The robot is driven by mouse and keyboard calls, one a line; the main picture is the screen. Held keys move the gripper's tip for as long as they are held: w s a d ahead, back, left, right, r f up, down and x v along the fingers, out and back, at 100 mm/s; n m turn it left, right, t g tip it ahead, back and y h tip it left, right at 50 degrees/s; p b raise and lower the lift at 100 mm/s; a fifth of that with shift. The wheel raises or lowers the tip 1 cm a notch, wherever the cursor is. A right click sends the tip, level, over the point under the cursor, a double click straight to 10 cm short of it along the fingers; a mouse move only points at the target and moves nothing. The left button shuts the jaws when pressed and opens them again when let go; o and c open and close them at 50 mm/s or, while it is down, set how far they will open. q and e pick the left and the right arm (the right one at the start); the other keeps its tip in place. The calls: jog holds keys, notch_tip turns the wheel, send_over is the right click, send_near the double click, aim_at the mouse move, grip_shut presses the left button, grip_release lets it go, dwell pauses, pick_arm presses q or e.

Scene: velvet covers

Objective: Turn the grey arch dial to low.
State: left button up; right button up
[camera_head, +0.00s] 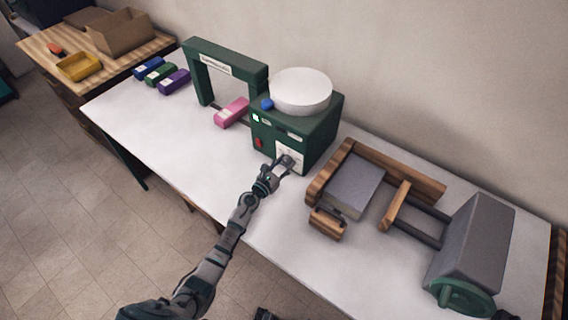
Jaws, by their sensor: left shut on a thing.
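A green box-shaped machine (322,132) with a round white top (301,91) stands near the middle of the table against the wall side. Its front has a white panel (294,148) at the lower right, where the dial sits. My left gripper (286,164) reaches up to this panel and is shut on the grey arch dial, at the panel's lower part. The fingers cover the dial almost wholly, so its pointing direction and the scale marks cannot be read.
A red switch (259,142) and a blue knob (267,104) are on the machine. A green frame (197,78) and a pink block (232,112) stand left of it. A wooden vise-like fixture (328,222) and a grey block with green wheel (474,243) stand right. The table's front left is clear.

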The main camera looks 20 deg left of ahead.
pick_arm(q)
jog(key=shift+r, duration=0.15)
jog(key=shift+n+p, duration=0.3)
jog(key=shift+n, duration=0.5)
jog(key=n+p, duration=0.1)
jog(key=n, duration=0.2)
jog(key=shift+a, duration=0.1)
jog(key=n, duration=0.3)
jog(key=shift+p, duration=0.35)
jog(key=shift+n+p, duration=0.4)
jog(key=shift+n, duration=1.6)
pick_arm(e)
jog(key=s+d+f, duration=0.2)
jog(key=s+f, duration=0.1)
jog(key=s, duration=0.4)
jog(key=shift+s+f, duration=0.25)
jog(key=shift+f, duration=0.15)
jog(key=shift+s, duration=0.1)
pick_arm(q)
jog(key=shift+n, duration=0.3)
